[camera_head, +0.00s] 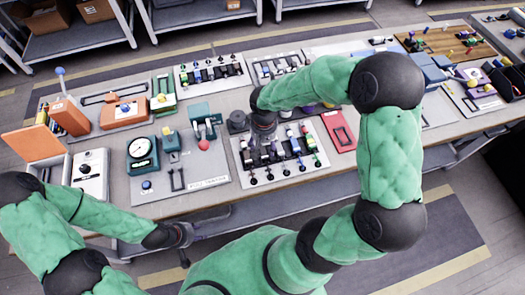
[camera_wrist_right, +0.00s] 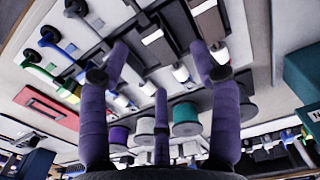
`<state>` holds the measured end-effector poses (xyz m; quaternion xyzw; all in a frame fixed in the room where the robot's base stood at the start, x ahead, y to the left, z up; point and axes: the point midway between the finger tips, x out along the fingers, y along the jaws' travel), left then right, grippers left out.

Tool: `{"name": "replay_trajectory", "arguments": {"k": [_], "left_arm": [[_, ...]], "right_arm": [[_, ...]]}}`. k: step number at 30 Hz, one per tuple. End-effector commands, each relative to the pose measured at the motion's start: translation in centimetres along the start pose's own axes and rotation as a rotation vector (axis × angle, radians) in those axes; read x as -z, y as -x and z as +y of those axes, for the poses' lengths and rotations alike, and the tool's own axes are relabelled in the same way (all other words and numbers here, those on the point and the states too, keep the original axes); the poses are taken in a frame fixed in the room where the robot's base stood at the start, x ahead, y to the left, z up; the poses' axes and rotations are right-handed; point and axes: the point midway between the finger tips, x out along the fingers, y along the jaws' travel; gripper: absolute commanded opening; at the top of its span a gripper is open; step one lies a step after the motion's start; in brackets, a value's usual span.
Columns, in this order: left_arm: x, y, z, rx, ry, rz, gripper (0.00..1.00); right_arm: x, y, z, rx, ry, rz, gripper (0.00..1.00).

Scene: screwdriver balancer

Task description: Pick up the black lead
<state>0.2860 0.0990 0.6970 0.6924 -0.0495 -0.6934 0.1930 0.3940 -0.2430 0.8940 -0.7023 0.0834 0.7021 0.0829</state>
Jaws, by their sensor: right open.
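A white panel (camera_head: 243,177) near the table's front edge carries a row of leads with coloured and dark parts and round black knobs. My right gripper (camera_head: 264,132) hangs over its left part. In the right wrist view its purple fingers (camera_wrist_right: 160,78) are spread apart with nothing held between them. Dark lead bodies with white labels (camera_wrist_right: 152,38) lie beneath the fingers; I cannot tell for sure which is the black lead. The fingers partly hide the leads. My left gripper (camera_head: 178,237) is low at the left, in front of the table; its fingers are too small to read.
A red case (camera_head: 340,131) lies right of the panel; a grey panel with a dial gauge (camera_head: 142,150) lies left. Spools, purple (camera_wrist_right: 118,134) and teal (camera_wrist_right: 186,118), stand close to the right fingers. Another rack of leads (camera_head: 211,72) lies behind.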

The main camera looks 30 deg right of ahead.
Motion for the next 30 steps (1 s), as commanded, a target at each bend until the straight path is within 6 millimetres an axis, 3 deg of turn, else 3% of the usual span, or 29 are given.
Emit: {"name": "replay_trajectory", "arguments": {"k": [10,18,20,24,30], "left_arm": [[0.1,-1.6,-0.6,0.0,0.0,0.001,0.4],[0.1,-1.6,-0.6,0.0,0.0,0.0,0.4],[0.1,-1.6,-0.6,0.0,0.0,0.0,0.4],[0.1,-1.6,-0.6,0.0,0.0,0.001,0.4],[0.1,-1.6,-0.6,0.0,0.0,0.001,0.4]], "right_arm": [[0.5,-4.5,0.7,0.0,0.0,-0.002,0.63],[0.5,-4.8,0.7,0.0,-0.001,0.0,0.63],[0.5,-4.8,0.7,0.0,-0.001,0.0,0.49],[0.5,-4.8,0.7,0.0,0.0,0.0,0.1],[0.5,-4.8,0.7,0.0,0.0,0.0,0.06]]}}
